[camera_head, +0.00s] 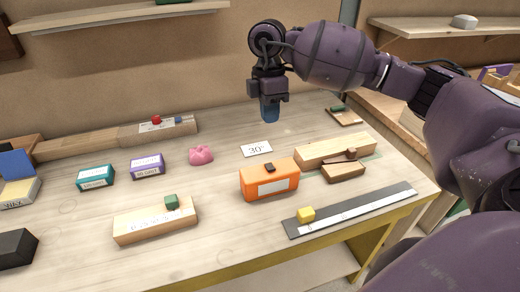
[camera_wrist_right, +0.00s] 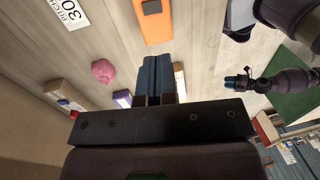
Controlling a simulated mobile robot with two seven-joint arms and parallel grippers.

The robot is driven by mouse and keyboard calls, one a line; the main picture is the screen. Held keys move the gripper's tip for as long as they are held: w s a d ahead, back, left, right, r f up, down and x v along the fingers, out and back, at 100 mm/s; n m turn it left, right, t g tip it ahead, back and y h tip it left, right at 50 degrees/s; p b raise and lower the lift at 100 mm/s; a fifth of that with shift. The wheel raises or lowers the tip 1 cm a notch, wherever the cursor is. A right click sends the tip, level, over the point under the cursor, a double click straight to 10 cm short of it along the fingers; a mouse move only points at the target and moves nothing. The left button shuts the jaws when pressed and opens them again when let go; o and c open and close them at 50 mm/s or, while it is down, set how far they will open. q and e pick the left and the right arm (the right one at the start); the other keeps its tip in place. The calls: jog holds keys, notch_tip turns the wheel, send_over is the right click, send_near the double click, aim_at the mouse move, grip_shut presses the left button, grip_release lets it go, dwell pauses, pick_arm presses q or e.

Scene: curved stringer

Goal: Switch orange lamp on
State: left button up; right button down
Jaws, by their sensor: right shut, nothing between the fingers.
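The orange lamp (camera_head: 268,183) is an orange box with a white label on its front and a small dark switch (camera_head: 269,167) on top. It stands on the wooden workbench, right of centre. It also shows at the top of the right wrist view (camera_wrist_right: 153,22). My right gripper (camera_head: 269,115) is shut and empty, pointing down above the back of the bench, behind the lamp and clear of it. Its blue fingers (camera_wrist_right: 156,75) show in the wrist view. What looks like my left gripper (camera_wrist_right: 237,82) shows small in the wrist view; its jaws are too small to judge.
A "30°" card (camera_head: 257,149) and a pink object (camera_head: 201,155) lie behind the lamp. A wooden block (camera_head: 335,151) is to its right, a dark strip with a yellow cube (camera_head: 306,214) in front right, and a wooden block with a green cube (camera_head: 171,201) front left.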

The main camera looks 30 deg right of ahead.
pick_arm(q)
jog(key=shift+s+a+f+b, duration=0.1)
jog(key=shift+s+f+b, duration=0.35)
jog(key=shift+f, duration=0.25)
pick_arm(e)
send_near(272, 169)
jog(key=f, duration=0.5)
jog(key=s+f, duration=0.1)
jog(key=f, duration=0.1)
jog(key=shift+a+f, duration=0.2)
jog(key=shift+f, duration=0.1)
pick_arm(q)
jog(key=shift+s, duration=0.15)
pick_arm(e)
jog(key=shift+d, duration=0.1)
